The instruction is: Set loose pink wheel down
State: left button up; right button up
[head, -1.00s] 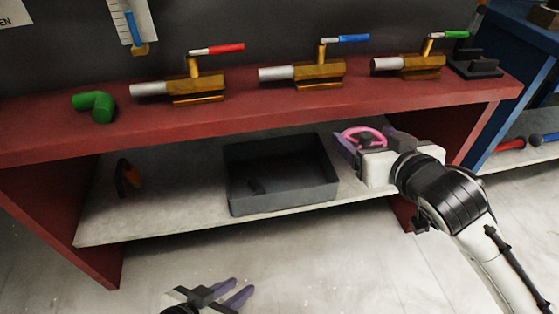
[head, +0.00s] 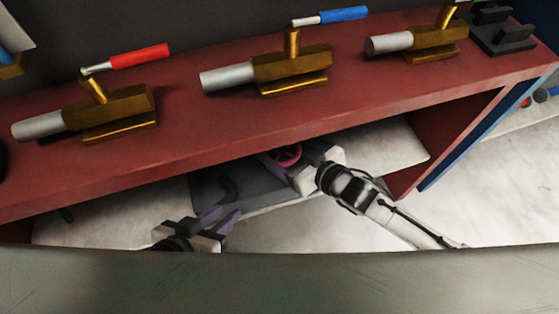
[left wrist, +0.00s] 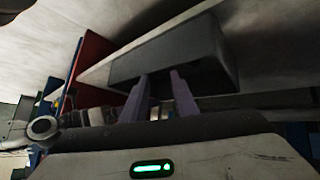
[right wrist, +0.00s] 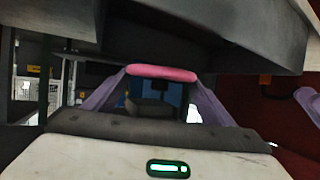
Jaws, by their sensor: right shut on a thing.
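The pink wheel (head: 285,155) is under the bench top, above the right part of the grey bin on the lower shelf. My right gripper (head: 286,164) is shut on it; in the right wrist view the wheel's pink rim (right wrist: 162,74) spans between the two purple fingers. I cannot tell whether the wheel touches the bin. My left gripper (head: 226,216) is open and empty at the bin's front left. In the left wrist view its fingers (left wrist: 160,88) are apart, with the bin (left wrist: 210,45) beyond them. The bench edge hides the bin's back.
The red bench top (head: 350,95) overhangs the pale shelf (head: 390,145). Brass valves with a red handle (head: 140,56) and a blue handle (head: 343,15) stand on it. A dark object (head: 228,187) lies in the bin. A grey surface crosses the bottom.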

aim_at(283, 154)
jog(key=shift+f, duration=0.55)
notch_tip(283, 154, down, 2)
jog(key=b, duration=0.2)
jog(key=shift+b, duration=0.4)
jog(key=shift+w+f+b, duration=0.1)
jog(key=shift+f+b, duration=0.8)
jog(key=shift+b, duration=0.05)
jog(key=shift+f, duration=0.1)
pick_arm(q)
jog(key=d, duration=0.1)
jog(key=d+h, duration=0.1)
jog(key=w+d+m, duration=0.1)
jog(key=shift+d+f+g, duration=0.1)
jog(key=shift+f+g, duration=0.15)
jog(key=shift+g, duration=0.15)
pick_arm(e)
jog(key=shift+f+b, duration=0.3)
jog(key=shift+f, duration=0.25)
pick_arm(q)
jog(key=shift+d+r+h, duration=0.1)
jog(key=shift+h, duration=0.2)
pick_arm(e)
jog(key=o, duration=0.9)
